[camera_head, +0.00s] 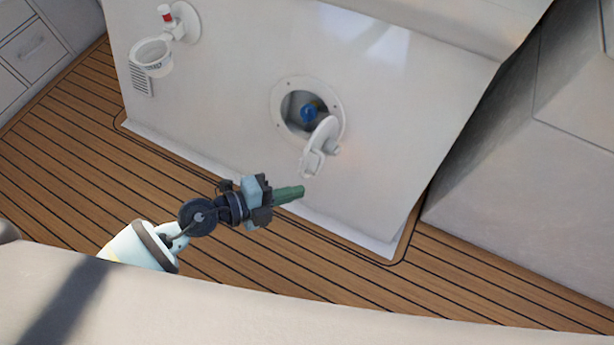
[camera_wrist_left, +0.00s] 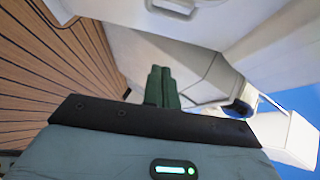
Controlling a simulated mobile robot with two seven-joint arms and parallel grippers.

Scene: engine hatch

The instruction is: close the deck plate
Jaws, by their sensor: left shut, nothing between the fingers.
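The deck plate is a white round ring (camera_head: 336,98) set in the white sloping panel, with a dark opening and a blue fitting (camera_head: 309,113) inside. Its white lid (camera_head: 320,147) stands open, swung out at the lower right of the ring. My left gripper (camera_head: 301,191) is just below the lid's lower end, with an apparent gap between them. Its green fingers are shut with nothing between them; the left wrist view shows them side by side (camera_wrist_left: 162,85). White shapes lie ahead of them there, but I cannot tell which is the lid. My right gripper is not in view.
A white cup holder (camera_head: 152,56) and a red-topped fitting (camera_head: 167,15) are on the panel at upper left, above a vent grille (camera_head: 141,80). A white box-like wall (camera_head: 530,180) stands at right. Wooden deck (camera_head: 90,150) lies open around the panel's base.

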